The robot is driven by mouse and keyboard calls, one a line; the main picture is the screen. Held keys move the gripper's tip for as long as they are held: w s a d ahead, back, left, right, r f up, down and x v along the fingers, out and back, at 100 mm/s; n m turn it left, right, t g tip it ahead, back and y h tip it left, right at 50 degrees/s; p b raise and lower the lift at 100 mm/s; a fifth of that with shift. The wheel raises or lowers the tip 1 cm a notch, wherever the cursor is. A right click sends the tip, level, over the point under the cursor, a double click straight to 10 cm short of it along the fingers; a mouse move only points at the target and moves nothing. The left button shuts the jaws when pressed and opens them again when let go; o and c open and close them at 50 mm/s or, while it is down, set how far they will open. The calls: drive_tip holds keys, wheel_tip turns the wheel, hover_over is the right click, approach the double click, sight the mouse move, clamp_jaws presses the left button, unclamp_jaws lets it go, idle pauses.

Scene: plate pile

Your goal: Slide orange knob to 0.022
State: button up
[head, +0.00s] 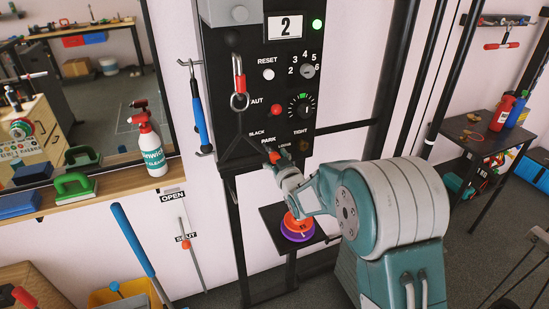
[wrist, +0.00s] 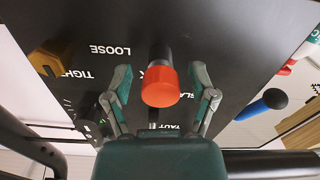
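An orange-red knob (wrist: 160,87) on a dark stem stands out from the black panel in the wrist view. My gripper (wrist: 161,82) is open, with one finger on each side of this knob and a visible gap to both. In the head view the knob (head: 275,157) is small and lies at my gripper's tip (head: 279,164), near the panel's lower lettering. Another orange knob (head: 186,244) sits on a thin slanted rod on the wall below the OPEN label, well left of my gripper.
The black panel (head: 262,122) carries a dial, buttons and a hanging red-handled hook (head: 239,84). Orange and purple discs (head: 297,229) lie on a small stand below my arm. A blue-handled tool (head: 199,122) hangs left of the panel. A spray bottle (head: 151,145) stands on the ledge.

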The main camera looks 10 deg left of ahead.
drive_tip(key=shift+a, duration=0.15)
drive_tip(key=shift+s, duration=0.15)
drive_tip(key=v, duration=1.1)
drive_tip(key=shift+s+d, duration=0.2)
drive_tip(key=shift+s, duration=0.1)
drive_tip(key=shift+f, duration=0.1)
drive_tip(key=s+d+r+m+g+h, duration=0.2)
drive_tip(key=s+d+r+h, duration=0.25)
drive_tip(key=d, duration=0.35)
drive_tip(key=s+d+r+m+g+h, duration=0.25)
drive_tip(key=s+d+h, duration=0.2)
drive_tip(key=d, duration=0.25)
drive_tip(key=s+d+m+g, duration=0.1)
drive_tip(key=s+d+g, duration=0.1)
drive_tip(key=s, duration=0.8)
drive_tip(key=s+d+m+g, duration=0.2)
drive_tip(key=s+d+g, duration=0.1)
drive_tip(key=s, duration=0.7)
drive_tip(key=shift+d+h, duration=0.3)
drive_tip(key=shift+d, duration=0.25)
